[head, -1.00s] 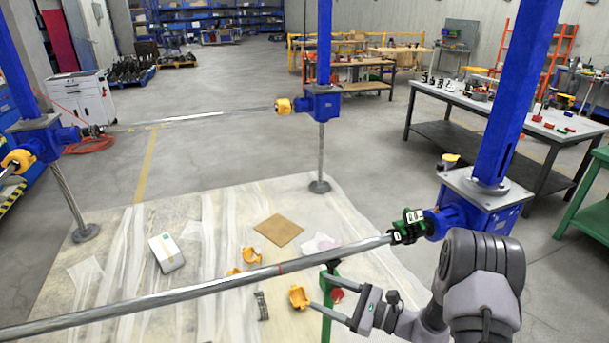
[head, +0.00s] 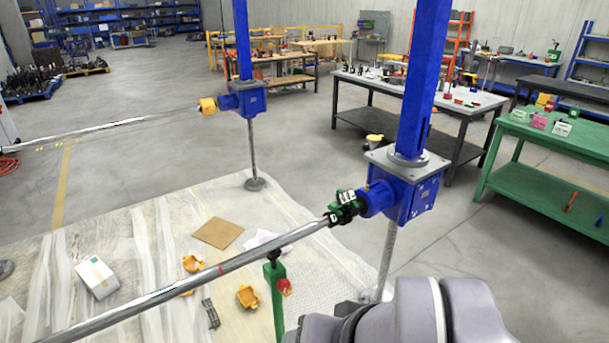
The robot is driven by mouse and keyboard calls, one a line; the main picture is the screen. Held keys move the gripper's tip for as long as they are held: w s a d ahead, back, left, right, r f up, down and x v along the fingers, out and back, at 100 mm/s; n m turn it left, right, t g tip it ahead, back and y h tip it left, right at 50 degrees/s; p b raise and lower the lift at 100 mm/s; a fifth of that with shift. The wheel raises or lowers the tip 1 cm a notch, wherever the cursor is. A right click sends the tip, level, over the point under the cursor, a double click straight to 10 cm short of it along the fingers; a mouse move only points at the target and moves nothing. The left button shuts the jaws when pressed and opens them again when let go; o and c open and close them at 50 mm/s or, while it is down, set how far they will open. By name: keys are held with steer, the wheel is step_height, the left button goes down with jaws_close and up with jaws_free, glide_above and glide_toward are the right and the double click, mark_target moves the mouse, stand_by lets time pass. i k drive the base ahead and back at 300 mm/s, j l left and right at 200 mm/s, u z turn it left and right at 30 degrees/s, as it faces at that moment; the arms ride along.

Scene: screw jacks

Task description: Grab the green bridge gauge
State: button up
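I cannot surely pick out the green bridge gauge. A green and black fitting with white marks (head: 345,207) sits around the right end of the long steel shaft (head: 200,281), against the blue screw jack gearbox (head: 407,190). Small green-bodied items with pale or pink faces (head: 540,121) stand on the green table at the right; they are too small to name. My gripper is not in view; only part of my arm shows at the bottom, right of centre.
The shaft crosses the left foreground. A green stand (head: 275,300) with a red knob rises beneath it. Yellow coupling pieces (head: 247,296), cardboard (head: 218,233) and a white box (head: 97,277) lie on sheeting. The green table (head: 545,165) stands at right, with clear floor before it.

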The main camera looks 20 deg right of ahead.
mark_target(344, 197)
steer(key=i+l+z, duration=0.3)
steer(key=i, duration=0.5)
steer(key=i+z, duration=0.3)
steer(key=i, duration=0.55)
